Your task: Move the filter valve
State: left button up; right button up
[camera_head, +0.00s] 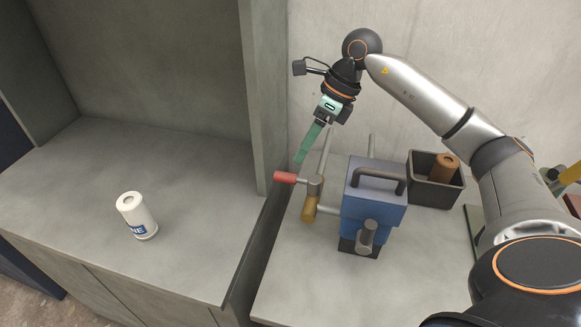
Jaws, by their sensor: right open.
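A valve with a red handle (286,177), a grey metal joint (316,186) and a brass-coloured end (309,209) sits at the left side of a blue box-shaped unit (374,205). The blue unit has a dark handle on top and a grey cylindrical part at its front. My right gripper (300,158) reaches down from above with green fingers. Its tips are just above the red handle, and I cannot tell if they touch it. It is open, with nothing seen between the fingers. My left gripper is not in view.
A white labelled canister (136,215) stands on the grey counter (75,195) at left. A grey upright panel (263,90) divides it from the work surface. A dark bin (433,193) holding a brown cylinder (445,167) stands right of the blue unit.

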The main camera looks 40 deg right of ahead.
aim_at(295, 182)
jog(key=x, duration=0.7)
jog(key=shift+f+p, duration=0.15)
jog(key=shift+p, duration=0.2)
grip_shut()
dwell(1.0)
